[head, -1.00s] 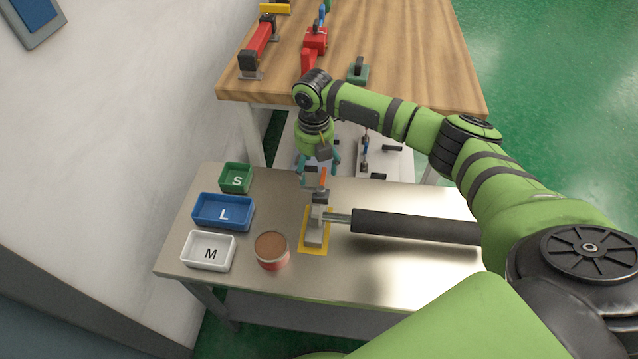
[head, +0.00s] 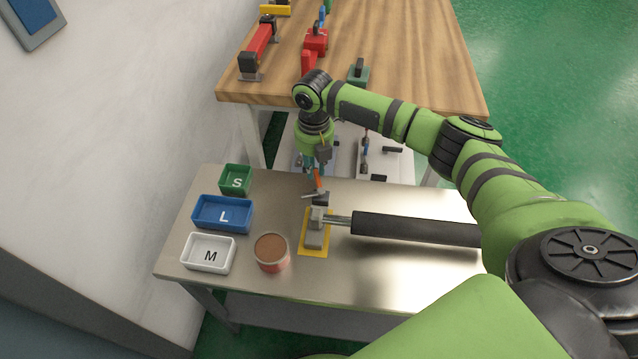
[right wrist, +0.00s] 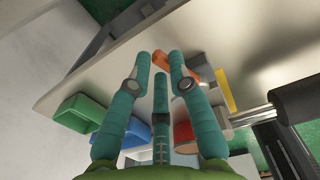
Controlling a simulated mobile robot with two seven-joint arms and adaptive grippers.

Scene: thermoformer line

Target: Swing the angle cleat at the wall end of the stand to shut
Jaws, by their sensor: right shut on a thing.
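The angle cleat has an orange handle (head: 318,179) and grey metal parts (head: 312,195). It sits on the grey block of the stand (head: 314,239), on a yellow-edged plate at the wall-side end of the black roller. My right gripper (head: 313,170) comes down from above and is shut on the orange handle. In the right wrist view the teal fingers of the right gripper (right wrist: 160,65) are around the orange handle (right wrist: 162,60). The fingers partly hide the handle, and the cleat's exact angle is hard to tell. My left gripper is not in view.
The black roller (head: 415,229) runs right from the stand. Green, blue (head: 222,213) and white bins and a round red-brown tin (head: 271,250) stand to the left. A wooden bench (head: 400,60) with clamps is behind. Steel tabletop in front of the roller is clear.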

